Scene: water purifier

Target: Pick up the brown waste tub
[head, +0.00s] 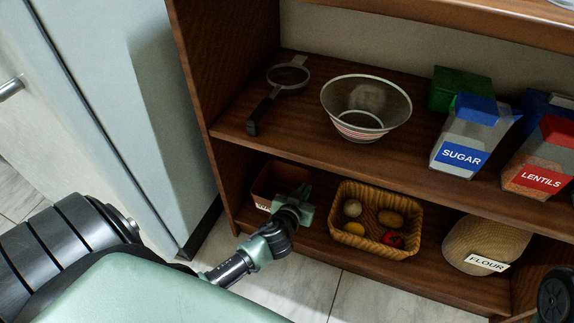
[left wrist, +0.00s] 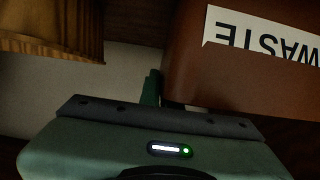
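The brown waste tub (head: 275,183) stands on the lower shelf at its left end, partly behind my left gripper in the head view. My left gripper (head: 301,192) is at the tub's right front side. In the left wrist view the tub (left wrist: 230,75) fills the upper right, with its white WASTE label upside down. One green finger (left wrist: 151,88) shows close beside the tub's edge. The other finger is hidden, so I cannot tell whether the gripper is open or shut, or touching the tub. My right gripper is not in view.
A wicker basket (head: 375,246) with fruit stands just right of the tub, and a flour container (head: 485,240) lies farther right. The upper shelf (head: 305,135) is close above and holds a strainer (head: 288,76) and a mesh bowl (head: 365,100). The cabinet side wall is at left.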

